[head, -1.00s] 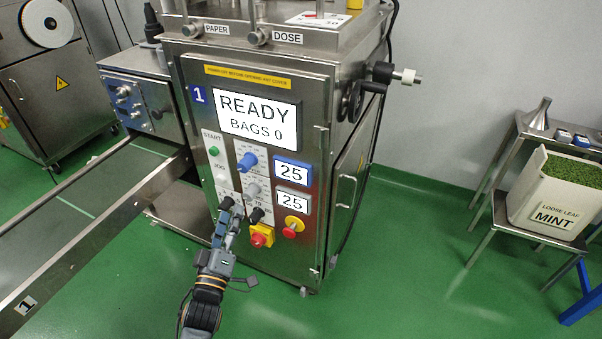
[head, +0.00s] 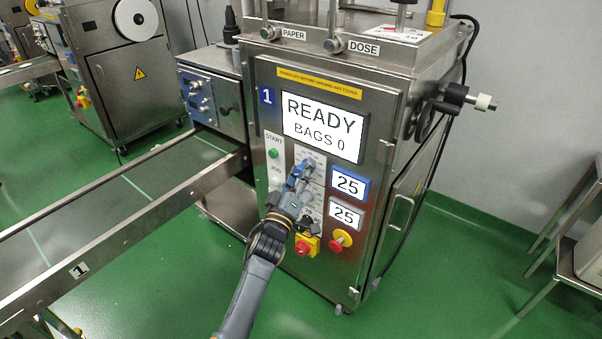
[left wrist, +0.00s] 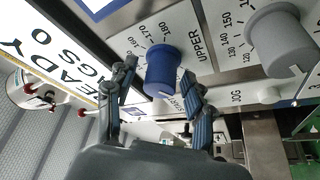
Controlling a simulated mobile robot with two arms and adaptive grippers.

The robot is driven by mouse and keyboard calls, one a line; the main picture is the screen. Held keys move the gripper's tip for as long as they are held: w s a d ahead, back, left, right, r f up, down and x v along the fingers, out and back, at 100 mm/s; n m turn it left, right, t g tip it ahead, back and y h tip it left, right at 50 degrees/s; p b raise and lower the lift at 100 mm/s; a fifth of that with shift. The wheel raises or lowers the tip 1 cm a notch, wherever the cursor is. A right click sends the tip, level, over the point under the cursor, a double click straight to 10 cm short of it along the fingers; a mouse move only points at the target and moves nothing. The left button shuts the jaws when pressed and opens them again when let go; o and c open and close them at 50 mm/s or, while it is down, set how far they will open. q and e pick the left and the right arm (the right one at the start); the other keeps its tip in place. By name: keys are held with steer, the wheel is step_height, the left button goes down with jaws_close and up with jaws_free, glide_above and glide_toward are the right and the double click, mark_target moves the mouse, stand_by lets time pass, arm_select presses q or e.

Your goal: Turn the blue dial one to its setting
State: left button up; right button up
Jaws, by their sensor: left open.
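The blue dial (left wrist: 165,70) is a round knob on a white scale plate marked UPPER in the left wrist view. In the head view the blue dial (head: 310,161) is mostly hidden by my left gripper (head: 300,172). My left gripper (left wrist: 160,97) is open, with one finger on each side of the dial. I cannot tell whether the fingers touch it. The blue-framed display (head: 349,184) to the right reads 25. My right gripper is not in view.
A grey dial (left wrist: 280,42) is close beside the blue one. A grey-framed display (head: 345,215) also reads 25. The screen (head: 324,128) reads READY, BAGS 0. A red button (head: 303,247) and a red-and-yellow knob (head: 340,240) are lower down. A conveyor (head: 130,205) runs at left.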

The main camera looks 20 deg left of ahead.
arm_select(q)
steer(key=shift+w, duration=0.1)
jaws_close()
